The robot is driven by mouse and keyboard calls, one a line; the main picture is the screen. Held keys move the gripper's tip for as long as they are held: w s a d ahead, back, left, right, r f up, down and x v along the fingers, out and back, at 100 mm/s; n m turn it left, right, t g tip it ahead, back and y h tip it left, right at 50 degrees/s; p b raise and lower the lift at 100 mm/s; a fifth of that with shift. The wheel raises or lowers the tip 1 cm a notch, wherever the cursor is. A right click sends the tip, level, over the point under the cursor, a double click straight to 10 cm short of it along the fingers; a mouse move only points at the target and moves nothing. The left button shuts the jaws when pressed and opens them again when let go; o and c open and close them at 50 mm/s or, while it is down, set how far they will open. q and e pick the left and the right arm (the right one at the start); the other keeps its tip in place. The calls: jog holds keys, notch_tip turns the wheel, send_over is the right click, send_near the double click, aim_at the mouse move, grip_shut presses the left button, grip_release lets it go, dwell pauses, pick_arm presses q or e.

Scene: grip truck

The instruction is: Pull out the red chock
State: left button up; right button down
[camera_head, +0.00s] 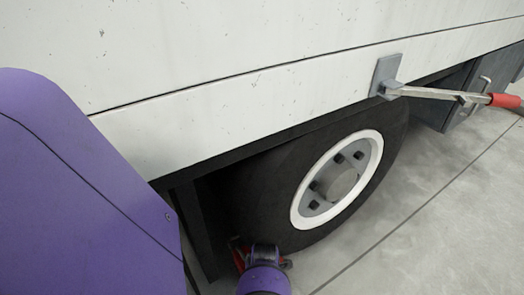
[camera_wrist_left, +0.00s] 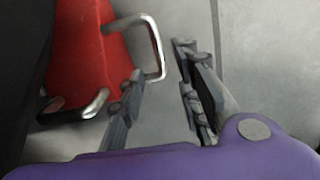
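The red chock (camera_wrist_left: 92,55) is at the upper left of the left wrist view, with a bent silver metal handle (camera_wrist_left: 157,45) on its right side. In the head view only a small red part of the chock (camera_head: 238,254) shows at the bottom of the wheel. My left gripper (camera_wrist_left: 159,62) is open, its two dark fingers apart. The outer bar of the handle appears between the fingertips in that view; I cannot tell whether they touch it. In the head view my purple left wrist hides much of the chock. My right gripper is not in view.
The truck's black wheel (camera_head: 318,190) with a white rim stands beside the chock. The white truck body (camera_head: 230,110) overhangs it. A metal lever with a red grip (camera_head: 505,101) sticks out at upper right. The concrete floor (camera_head: 430,220) at right is clear.

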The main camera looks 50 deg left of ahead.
pick_arm(q)
notch_tip(320, 180, up, 7)
jog(key=shift+d+r, duration=0.2)
jog(key=shift+d, duration=0.05)
dwell(0.6)
